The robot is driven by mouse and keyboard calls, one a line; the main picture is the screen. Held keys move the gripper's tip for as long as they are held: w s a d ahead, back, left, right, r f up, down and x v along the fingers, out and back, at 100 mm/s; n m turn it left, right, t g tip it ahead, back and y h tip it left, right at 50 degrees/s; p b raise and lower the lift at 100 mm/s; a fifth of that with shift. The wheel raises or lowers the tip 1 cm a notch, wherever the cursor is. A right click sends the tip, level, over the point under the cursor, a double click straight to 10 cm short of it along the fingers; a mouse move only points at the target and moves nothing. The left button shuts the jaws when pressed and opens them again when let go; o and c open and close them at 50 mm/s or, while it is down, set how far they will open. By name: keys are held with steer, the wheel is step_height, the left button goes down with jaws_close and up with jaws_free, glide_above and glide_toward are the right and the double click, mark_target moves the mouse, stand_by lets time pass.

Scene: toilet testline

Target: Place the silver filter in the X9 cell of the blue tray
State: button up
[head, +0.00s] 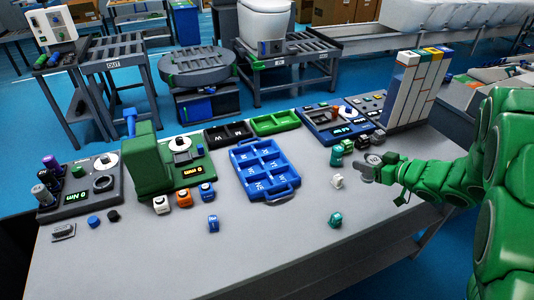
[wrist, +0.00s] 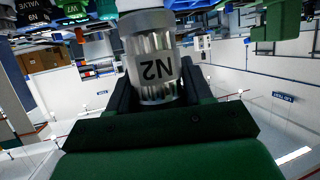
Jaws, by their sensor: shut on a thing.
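The silver filter (wrist: 154,48) is a ribbed metallic cylinder marked "N2", shown upside down, with a pale end at the top. My gripper (wrist: 157,82) is shut on it, with a dark finger on each side. In the head view my gripper (head: 385,169) is at the right of the table, holding the filter (head: 368,163) above the grey top. The blue tray (head: 262,171) lies mid-table, left of my gripper and apart from it. Its cells look empty, and their labels are too small to read, so I cannot tell which is X9.
A green press (head: 150,165) and a dark torque device (head: 78,190) stand at the left. A black bin (head: 228,133) and green bin (head: 275,123) are behind the tray. Tall white holders (head: 417,88) stand at the back right. Small blocks lie around; the front table area is mostly clear.

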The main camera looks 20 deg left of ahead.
steer(key=w+a+n+g+y, duration=0.1)
steer(key=a+n+g, duration=0.8)
steer(key=a, duration=2.3)
glide_above(262, 152)
steer(key=shift+m+g, duration=0.3)
steer(key=shift+m, duration=0.1)
steer(key=shift+s+f, duration=0.2)
steer(key=shift+f, duration=4.45)
steer(key=shift+w+f, duration=0.1)
steer(key=shift+f, duration=0.05)
steer(key=shift+w+a+f, duration=0.15)
steer(key=shift+f, duration=1.5)
steer(key=shift+f, duration=0.15)
